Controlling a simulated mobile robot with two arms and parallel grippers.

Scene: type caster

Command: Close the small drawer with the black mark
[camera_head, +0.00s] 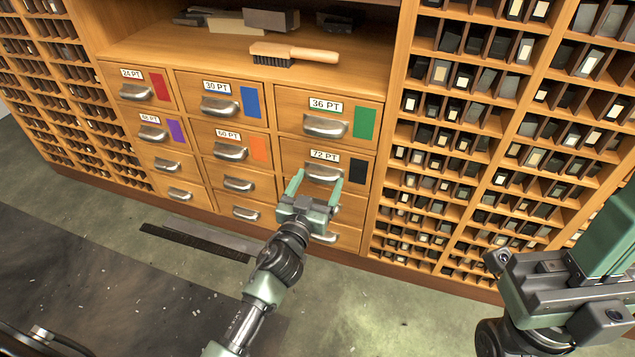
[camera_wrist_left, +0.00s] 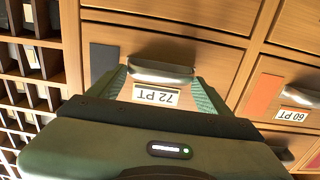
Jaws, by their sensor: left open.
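The small drawer with the black mark (camera_head: 357,171) is labelled 72 PT and sits in the right column of the cabinet, under the 36 PT drawer. Its metal cup handle (camera_head: 323,173) faces me. In the left wrist view the drawer front (camera_wrist_left: 205,65) appears upside down, with its black mark (camera_wrist_left: 104,60) on the left. I cannot tell how far the drawer stands out. My left gripper (camera_head: 318,181) is open in front of this drawer, its fingers on either side of the handle; contact is unclear. My right gripper (camera_head: 555,290) is at the lower right, away from the drawers; its fingers are unclear.
Other labelled drawers carry a green mark (camera_head: 365,122), orange mark (camera_head: 259,149) and blue mark (camera_head: 250,102). A brush (camera_head: 292,54) lies on the shelf above. Type cases (camera_head: 470,130) flank the drawers. Dark strips (camera_head: 195,243) lie on the floor.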

